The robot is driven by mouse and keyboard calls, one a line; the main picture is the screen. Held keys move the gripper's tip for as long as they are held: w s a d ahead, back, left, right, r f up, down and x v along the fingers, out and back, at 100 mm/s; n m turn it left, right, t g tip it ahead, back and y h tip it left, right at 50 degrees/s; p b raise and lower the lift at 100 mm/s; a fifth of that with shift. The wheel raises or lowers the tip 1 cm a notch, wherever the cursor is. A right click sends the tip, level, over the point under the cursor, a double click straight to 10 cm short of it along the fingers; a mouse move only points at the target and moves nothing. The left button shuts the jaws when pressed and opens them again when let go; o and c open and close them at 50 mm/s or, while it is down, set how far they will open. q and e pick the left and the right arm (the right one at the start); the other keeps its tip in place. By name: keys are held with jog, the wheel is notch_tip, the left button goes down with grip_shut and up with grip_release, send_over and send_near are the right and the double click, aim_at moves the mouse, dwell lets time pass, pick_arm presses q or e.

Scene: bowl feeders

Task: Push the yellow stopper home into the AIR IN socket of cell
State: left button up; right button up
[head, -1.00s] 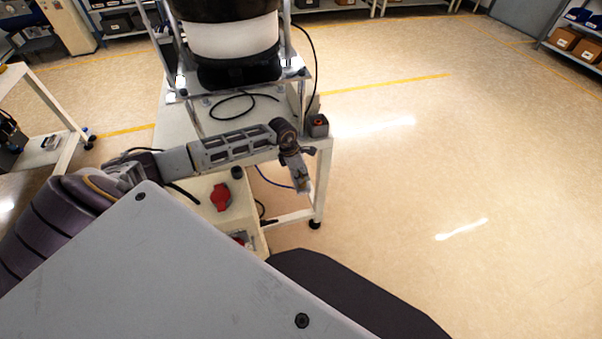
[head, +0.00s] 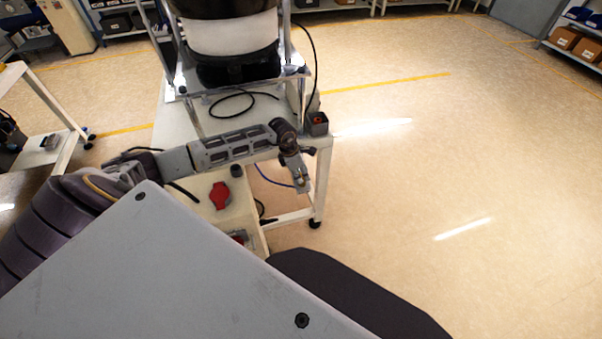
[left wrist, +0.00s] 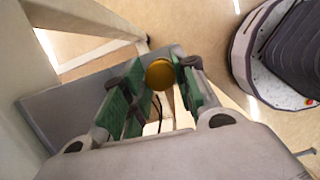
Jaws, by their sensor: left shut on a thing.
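The yellow stopper (left wrist: 159,74) shows in the left wrist view as a round yellow disc between the green-padded fingers. My left gripper (head: 302,182) is shut on it, beside the right edge of the white feeder table (head: 187,122) in the head view. The stopper is only a tiny yellow spot there. I cannot make out the AIR IN socket or the cell's label in either view, so I cannot tell how the stopper stands to the socket. My right gripper is not in view.
A feeder bowl (head: 235,40) stands on the table, with a loose black cable (head: 232,103) in front. A red fitting (head: 220,195) is on the lower shelf. The floor to the right is clear.

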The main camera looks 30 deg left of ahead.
pick_arm(q)
jog(key=shift+f, duration=0.3)
dwell(0.4)
jog(key=o, duration=0.9)
jog(key=shift+o, duration=0.2)
jog(key=shift+o, duration=0.9)
jog(key=shift+r, duration=0.15)
jog(key=p+v, duration=0.4)
jog(key=v, duration=0.3)
jog(key=shift+d+r+p, duration=0.1)
jog(key=shift+p, duration=0.2)
jog(key=shift+r+p, duration=1.05)
jog(key=shift+r, duration=0.9)
